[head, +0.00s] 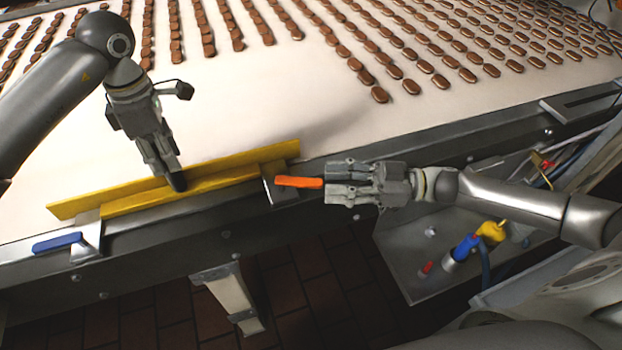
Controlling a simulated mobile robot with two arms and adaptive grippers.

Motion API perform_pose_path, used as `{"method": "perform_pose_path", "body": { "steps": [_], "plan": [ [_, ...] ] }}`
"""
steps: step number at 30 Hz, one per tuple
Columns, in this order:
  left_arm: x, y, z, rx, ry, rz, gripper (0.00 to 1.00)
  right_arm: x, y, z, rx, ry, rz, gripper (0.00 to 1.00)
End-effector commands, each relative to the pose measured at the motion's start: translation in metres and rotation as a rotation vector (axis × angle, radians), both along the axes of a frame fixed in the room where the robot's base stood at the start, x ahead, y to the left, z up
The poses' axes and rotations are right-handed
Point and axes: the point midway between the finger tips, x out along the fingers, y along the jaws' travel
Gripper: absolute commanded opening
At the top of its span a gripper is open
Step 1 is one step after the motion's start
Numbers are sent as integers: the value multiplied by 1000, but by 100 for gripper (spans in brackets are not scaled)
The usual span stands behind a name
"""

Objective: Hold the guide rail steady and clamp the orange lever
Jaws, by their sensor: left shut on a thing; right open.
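The yellow guide rail (240,162) lies along the near edge of the conveyor in the head view. My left gripper (174,180) is shut on the rail near its middle, coming down from above. The orange lever (298,182) sticks out to the right from a metal clamp block (272,186) at the rail's right end. My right gripper (328,184) is open, with its fingers pointing left at the lever's free end. The fingertips are close to the lever's tip; whether they touch it I cannot tell.
A blue lever (57,243) sits on a clamp at the rail's left end. A metal tray (408,262) with blue and yellow fittings is below my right arm.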

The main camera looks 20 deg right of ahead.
Motion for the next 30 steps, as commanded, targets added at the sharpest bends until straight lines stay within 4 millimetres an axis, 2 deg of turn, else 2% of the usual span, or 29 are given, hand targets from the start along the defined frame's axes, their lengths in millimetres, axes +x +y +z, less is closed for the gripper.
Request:
{"method": "perform_pose_path", "body": {
  "steps": [3,6,15,18,22,25,30],
  "plan": [
    [-1,-1,0,-1,1,-2,0,-6,-16,-1,-1,4,0,41],
    [-1,-1,0,-1,1,-2,0,-9,-22,0,0,1,0,41],
    [-1,-1,0,0,2,-2,0,-10,-24,0,2,0,1,41],
    [-1,-1,0,0,2,-2,0,-11,-22,1,13,1,4,30],
    [-1,-1,0,0,2,-2,0,-20,-7,13,136,15,27,13],
    [-1,-1,0,0,2,-2,0,-34,13,30,334,52,50,0],
    [-1,-1,0,0,1,-1,0,-59,55,33,719,285,51,0]
  ]
}}
